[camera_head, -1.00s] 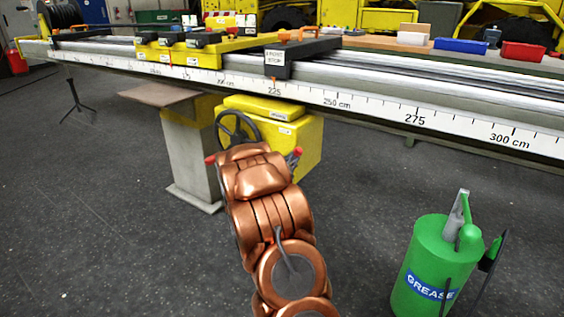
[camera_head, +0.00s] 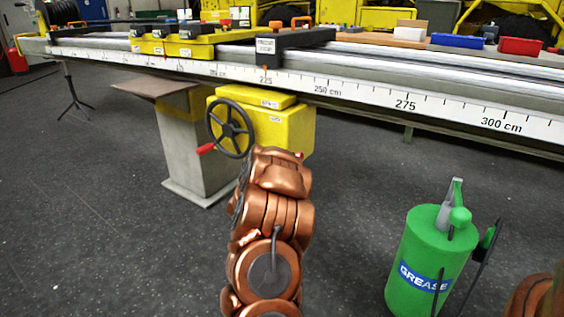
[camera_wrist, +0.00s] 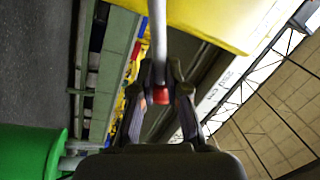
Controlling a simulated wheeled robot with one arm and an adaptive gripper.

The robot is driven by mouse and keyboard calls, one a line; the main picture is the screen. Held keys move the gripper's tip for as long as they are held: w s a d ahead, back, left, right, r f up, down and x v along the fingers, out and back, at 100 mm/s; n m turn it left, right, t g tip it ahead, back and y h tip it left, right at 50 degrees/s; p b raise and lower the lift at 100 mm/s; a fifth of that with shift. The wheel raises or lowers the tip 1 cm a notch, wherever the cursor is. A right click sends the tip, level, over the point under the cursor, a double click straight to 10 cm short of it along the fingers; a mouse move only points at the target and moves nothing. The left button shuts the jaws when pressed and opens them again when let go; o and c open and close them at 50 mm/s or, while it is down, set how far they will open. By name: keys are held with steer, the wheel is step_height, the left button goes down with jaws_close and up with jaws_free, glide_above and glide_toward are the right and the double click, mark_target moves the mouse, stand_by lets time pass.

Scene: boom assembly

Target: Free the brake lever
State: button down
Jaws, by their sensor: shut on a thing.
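The brake lever shows in the wrist view as a thin grey rod (camera_wrist: 158,35) with a red tip (camera_wrist: 161,96). Its far end runs up to a yellow housing (camera_wrist: 220,18). My gripper (camera_wrist: 162,75) has its two dark fingers closed around the rod just by the red tip. In the head view the yellow housing (camera_head: 285,130) sits under the long rail, with a black handwheel (camera_head: 230,128) on its left. My copper arm stands in front of the housing and hides the gripper and most of the lever there.
A green grease can (camera_head: 430,260) stands on the floor at the right. The scaled rail (camera_head: 350,100) runs across above, with a grey pedestal (camera_head: 193,150) under it.

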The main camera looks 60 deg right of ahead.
steer(key=shift+f, duration=0.2)
stand_by(0.4)
steer(key=c, duration=1.2)
jaws_free()
steer(key=shift+r, duration=0.1)
steer(key=shift+a, duration=0.1)
steer(key=a, duration=0.4)
steer(key=a+f, duration=0.1)
steer(key=a, duration=0.2)
steer(key=a+f, duration=0.1)
steer(key=a, duration=0.3)
steer(key=shift+s+a+f, duration=0.1)
steer(key=shift+s+a, duration=0.15)
steer(key=shift+a, duration=0.1)
